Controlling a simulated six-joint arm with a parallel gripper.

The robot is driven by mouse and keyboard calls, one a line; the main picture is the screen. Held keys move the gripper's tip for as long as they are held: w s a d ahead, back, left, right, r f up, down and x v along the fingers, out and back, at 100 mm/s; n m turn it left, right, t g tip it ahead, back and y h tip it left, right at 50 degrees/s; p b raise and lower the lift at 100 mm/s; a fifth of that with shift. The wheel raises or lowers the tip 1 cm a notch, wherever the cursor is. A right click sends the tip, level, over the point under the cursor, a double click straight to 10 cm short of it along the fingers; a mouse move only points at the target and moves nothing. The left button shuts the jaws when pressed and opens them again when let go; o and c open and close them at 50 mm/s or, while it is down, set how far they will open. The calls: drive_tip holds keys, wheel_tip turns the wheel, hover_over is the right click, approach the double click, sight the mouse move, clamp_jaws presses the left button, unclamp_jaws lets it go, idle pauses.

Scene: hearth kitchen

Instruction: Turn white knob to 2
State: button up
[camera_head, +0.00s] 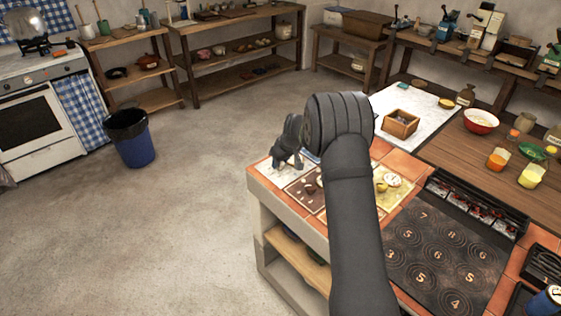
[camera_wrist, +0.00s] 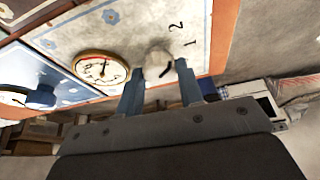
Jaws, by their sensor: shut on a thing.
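The white knob (camera_wrist: 158,52) sits on a pale panel (camera_wrist: 210,22) in the wrist view, between the two fingertips of my gripper (camera_wrist: 160,68). My gripper is shut on the knob. A dark stroke shows beside it, and I cannot tell if it is a pointer. The digits 2 and 1 are printed on the panel to the right of the knob. In the head view my gripper (camera_head: 287,150) is at the far left corner of the tiled counter (camera_head: 262,172), and the white knob cannot be made out there.
A round dial gauge (camera_wrist: 100,68) is just left of my fingers, with a blue knob (camera_wrist: 41,97) further left. In the head view, a dark board with numbered rings (camera_head: 440,260) lies right of my arm, and a wooden box (camera_head: 400,124) stands behind.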

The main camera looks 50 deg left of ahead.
idle(0.3)
drive_tip(key=o, duration=1)
drive_tip(key=v, duration=1.7)
drive_tip(key=shift+d+r, duration=0.15)
drive_tip(key=shift+w, duration=0.1)
drive_tip(key=x, duration=1.7)
drive_tip(key=shift+a, duration=0.2)
